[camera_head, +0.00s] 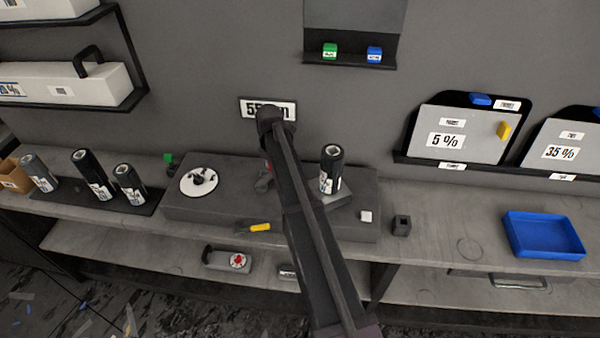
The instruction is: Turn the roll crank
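A white disc with black parts (199,181) lies on the left of the raised dark block on the bench; it may be the roll crank, but I cannot be sure. A black roll with a white label (330,168) stands upright on the block's right side. My arm rises from the bottom middle and crosses in front of the block, between the disc and the roll. A small dark and red part (264,180) shows at the arm's left edge; I cannot tell whether it belongs to my gripper. The arm hides the middle of the block, and the fingers cannot be made out.
Several labelled rolls (90,175) stand at left. A yellow-handled tool (259,227) and a white cube (366,216) lie near the block's front. A small dark holder (401,225) and a blue tray (543,235) are at right, with bare bench (455,220) between them.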

